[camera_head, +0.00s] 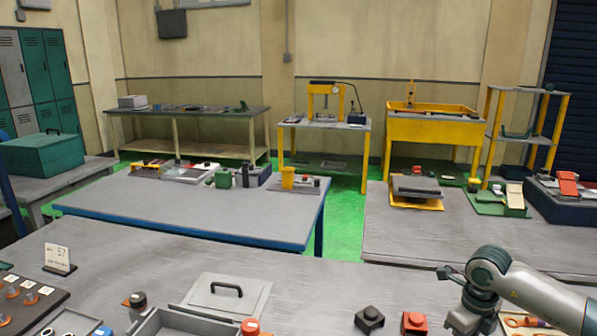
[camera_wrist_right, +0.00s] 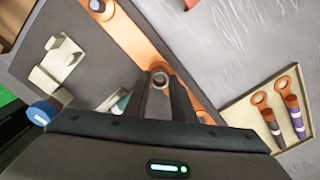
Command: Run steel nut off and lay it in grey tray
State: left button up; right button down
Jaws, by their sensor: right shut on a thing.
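My right gripper (camera_wrist_right: 165,88) is shut on a small grey ring-shaped piece, the steel nut (camera_wrist_right: 159,78), in the right wrist view. The nut sits between the fingertips over an orange strip (camera_wrist_right: 135,40) on a dark plate; I cannot tell whether it is still on a stud. In the head view my right arm comes in from the right and its fingers are below the picture's edge. A grey open-topped box, likely the grey tray (camera_head: 158,322), is cut off at the bottom edge, well left of the arm. My left gripper is not in view.
A grey lid with a black handle (camera_head: 226,291) lies behind the box. A black block (camera_head: 369,318) and a red block (camera_head: 414,322) stand left of my right arm. A shallow tray with orange-ringed tools (camera_wrist_right: 283,108) lies at right in the wrist view.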

jog(key=shift+r+p, duration=1.25)
jog(key=shift+r, duration=1.75)
jog(key=shift+s+a+n, duration=0.25)
jog(key=shift+a+n, duration=0.35)
jog(key=shift+n, duration=0.2)
jog(key=s+a+n+b, duration=0.1)
jog(key=s+a+n, duration=0.5)
jog(key=n, duration=0.8)
jog(key=s+a+r+n, duration=0.1)
jog(key=s+a+n, duration=0.5)
jog(key=n, duration=0.8)
jog(key=shift+s+a+r+n+b, duration=0.25)
jog(key=shift+s+a+n+b, duration=0.15)
jog(key=shift+a, duration=0.85)
